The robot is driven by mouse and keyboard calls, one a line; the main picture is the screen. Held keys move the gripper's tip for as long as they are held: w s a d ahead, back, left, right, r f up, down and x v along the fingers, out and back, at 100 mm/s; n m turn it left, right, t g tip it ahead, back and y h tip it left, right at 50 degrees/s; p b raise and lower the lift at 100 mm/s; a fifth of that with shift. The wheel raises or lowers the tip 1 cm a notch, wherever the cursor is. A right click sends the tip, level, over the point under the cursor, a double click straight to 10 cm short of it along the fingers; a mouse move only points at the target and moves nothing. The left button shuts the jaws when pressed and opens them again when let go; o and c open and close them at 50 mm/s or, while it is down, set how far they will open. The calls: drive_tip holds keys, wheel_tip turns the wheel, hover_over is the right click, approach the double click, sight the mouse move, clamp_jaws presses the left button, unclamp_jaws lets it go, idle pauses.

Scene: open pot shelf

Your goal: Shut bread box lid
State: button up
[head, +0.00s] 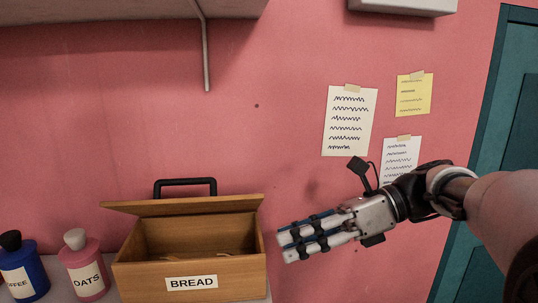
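The wooden bread box (233,281) stands on a shelf at the lower left of the head view, with a BREAD label on its front. Its lid (185,205) is raised at the back, tilted up, with a black handle (185,182) at its top edge. The open inside shows, with something light-coloured low in it, only partly visible. My gripper (284,248) is to the right of the box in the picture, pointing left, apart from lid and handle. Its fingers lie close together with nothing seen between them.
A pink OATS bottle (86,275) and a blue bottle (24,276) stand left of the box. An upper shelf (100,12) with a bracket (205,55) hangs above. Paper notes (349,121) are taped to the pink wall. A teal door (500,150) is at the right.

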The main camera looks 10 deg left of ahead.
sight(211, 179)
drive_tip(key=w+d+r+m+g+y+p, duration=0.2)
drive_tip(key=w+r+m+y+p, duration=0.15)
drive_tip(key=w+r, duration=0.4)
drive_tip(key=b+x, duration=0.1)
drive_tip(key=x, duration=0.5)
drive_tip(key=s+r+b+x, duration=0.1)
drive_tip(key=x, duration=0.5)
drive_tip(key=r+b+x, duration=0.1)
drive_tip(key=x, duration=0.5)
drive_tip(key=shift+s+d+r, duration=0.15)
drive_tip(key=shift+s+d, duration=0.05)
drive_tip(key=shift+w, duration=0.1)
clamp_jaws()
